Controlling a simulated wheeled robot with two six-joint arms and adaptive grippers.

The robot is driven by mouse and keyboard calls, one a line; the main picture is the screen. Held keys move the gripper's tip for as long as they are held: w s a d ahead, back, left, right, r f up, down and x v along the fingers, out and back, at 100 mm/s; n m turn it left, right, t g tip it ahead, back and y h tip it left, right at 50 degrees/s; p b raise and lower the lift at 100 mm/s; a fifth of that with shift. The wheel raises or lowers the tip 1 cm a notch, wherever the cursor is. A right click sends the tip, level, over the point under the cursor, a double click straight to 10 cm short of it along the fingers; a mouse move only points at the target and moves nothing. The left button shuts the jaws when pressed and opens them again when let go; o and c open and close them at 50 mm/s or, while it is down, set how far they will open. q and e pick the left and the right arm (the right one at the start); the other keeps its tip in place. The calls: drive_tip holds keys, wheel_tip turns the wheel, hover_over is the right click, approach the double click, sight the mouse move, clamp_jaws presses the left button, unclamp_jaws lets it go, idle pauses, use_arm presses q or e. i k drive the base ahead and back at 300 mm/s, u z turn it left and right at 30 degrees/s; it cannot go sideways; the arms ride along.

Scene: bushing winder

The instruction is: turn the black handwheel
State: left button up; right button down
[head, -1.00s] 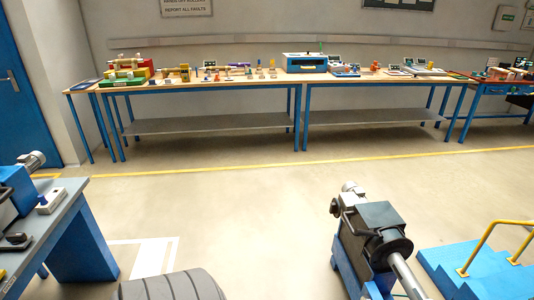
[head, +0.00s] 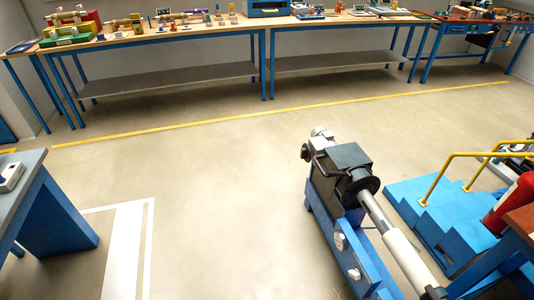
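A blue winder machine (head: 345,235) with a dark grey headstock (head: 347,158) stands on the floor right of centre. A black round disc (head: 361,189) sits on the front of the headstock, around the base of a light grey shaft (head: 405,255). A black curved part (head: 308,153), like a handle or wheel rim, shows at the headstock's left side. I cannot tell which of these is the black handwheel. Neither of my grippers shows.
Blue steps (head: 425,215) with yellow rails (head: 447,178) stand close right of the winder, beside a red cylinder (head: 512,205). A blue bench (head: 45,210) is at left. Long worktables (head: 150,38) line the back. The floor between is clear.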

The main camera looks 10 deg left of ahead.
sight(305, 152)
drive_tip(key=z, duration=3.05)
drive_tip(key=k, duration=0.5)
drive_tip(key=z, duration=2)
drive_tip(key=k, duration=2.15)
